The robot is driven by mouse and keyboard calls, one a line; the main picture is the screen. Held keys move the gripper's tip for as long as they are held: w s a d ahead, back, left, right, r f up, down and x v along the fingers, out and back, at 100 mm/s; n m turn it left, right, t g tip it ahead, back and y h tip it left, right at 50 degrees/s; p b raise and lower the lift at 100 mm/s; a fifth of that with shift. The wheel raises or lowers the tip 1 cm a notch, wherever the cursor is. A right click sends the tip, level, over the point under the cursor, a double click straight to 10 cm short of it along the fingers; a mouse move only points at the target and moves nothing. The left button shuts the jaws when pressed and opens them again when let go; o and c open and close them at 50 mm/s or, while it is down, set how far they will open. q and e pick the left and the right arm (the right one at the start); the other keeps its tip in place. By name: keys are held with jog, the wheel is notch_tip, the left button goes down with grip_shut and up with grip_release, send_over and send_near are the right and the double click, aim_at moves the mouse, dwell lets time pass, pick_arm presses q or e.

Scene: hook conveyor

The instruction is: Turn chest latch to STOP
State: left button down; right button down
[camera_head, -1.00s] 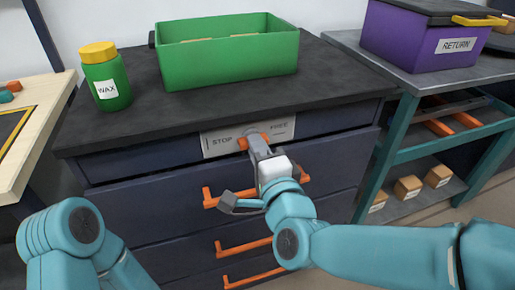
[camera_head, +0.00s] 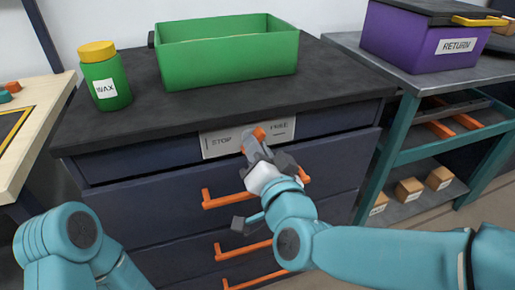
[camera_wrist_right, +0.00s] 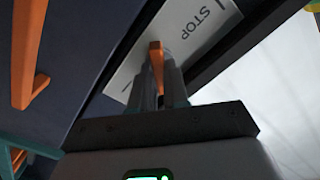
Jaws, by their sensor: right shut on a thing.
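The orange chest latch (camera_head: 259,133) is on the white label plate (camera_head: 222,141) marked STOP at left and FREE at right, on the front of the dark chest (camera_head: 110,166). My right gripper (camera_head: 252,145) is shut on the latch, its fingers covering much of it. In the head view the visible orange slants from lower left to upper right. In the right wrist view the latch (camera_wrist_right: 156,62) sits between my finger ends, beside the word STOP. My left gripper is out of view; only my left arm shows at lower left.
Orange drawer handles (camera_head: 225,200) stick out below the plate, close to my right wrist. A green bin (camera_head: 230,62) and a green wax jar (camera_head: 105,80) stand on the chest top. A purple RETURN box (camera_head: 415,40) sits on the right-hand rack.

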jog(key=shift+r+n+p, duration=0.2)
jog(key=shift+n+p, duration=0.5)
jog(key=shift+n, duration=3.1)
jog(key=shift+w+n, duration=0.1)
jog(key=shift+n, duration=0.2)
jog(key=c, duration=1.1)
grip_release()
jog(key=shift+f, duration=0.1)
jog(key=shift+f, duration=0.1)
